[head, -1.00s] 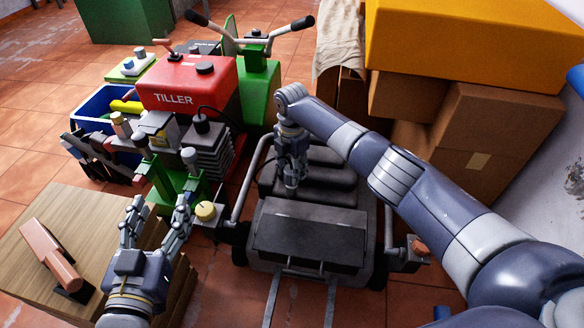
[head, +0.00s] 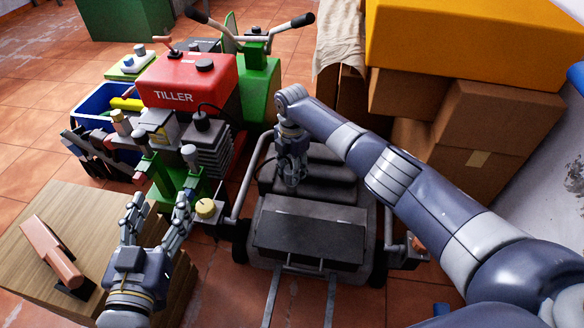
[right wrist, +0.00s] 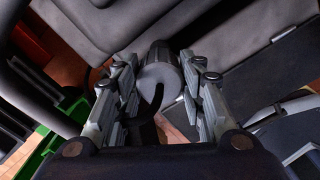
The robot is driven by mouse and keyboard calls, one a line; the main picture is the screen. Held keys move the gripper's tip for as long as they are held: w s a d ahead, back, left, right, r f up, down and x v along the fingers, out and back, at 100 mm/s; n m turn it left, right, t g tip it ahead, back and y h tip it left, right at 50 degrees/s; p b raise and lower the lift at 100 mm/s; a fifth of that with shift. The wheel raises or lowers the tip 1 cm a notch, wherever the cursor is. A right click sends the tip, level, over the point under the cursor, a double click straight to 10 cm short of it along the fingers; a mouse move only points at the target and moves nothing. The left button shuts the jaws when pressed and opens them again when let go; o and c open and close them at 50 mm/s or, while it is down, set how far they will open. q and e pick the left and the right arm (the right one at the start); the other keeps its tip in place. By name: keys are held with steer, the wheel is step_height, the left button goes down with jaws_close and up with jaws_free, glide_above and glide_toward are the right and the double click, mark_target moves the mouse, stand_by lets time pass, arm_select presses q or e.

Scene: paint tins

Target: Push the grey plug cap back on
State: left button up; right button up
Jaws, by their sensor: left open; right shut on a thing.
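The grey plug cap (right wrist: 160,84) shows in the right wrist view as a cylinder with a black cable (right wrist: 150,108) curving out of its near end. My right gripper (right wrist: 163,90) has its fingers shut on the cap from both sides. In the head view the right gripper (head: 292,184) hangs over the ribbed dark body of a grey machine (head: 310,232), where the cap is too small to make out. The plug that takes the cap is hidden.
A wooden block (head: 150,255) at lower left carries a brown tool (head: 50,250). A red tiller (head: 190,82) with a black capped engine stands behind. A yellow knob (head: 205,208) sits near the left gripper. Cardboard boxes (head: 495,130) crowd the right side.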

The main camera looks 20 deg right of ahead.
mark_target(292, 169)
steer(key=shift+s+f, duration=0.1)
steer(key=shift+f, duration=0.1)
steer(key=o, duration=1)
step_height(292, 169, up, 12)
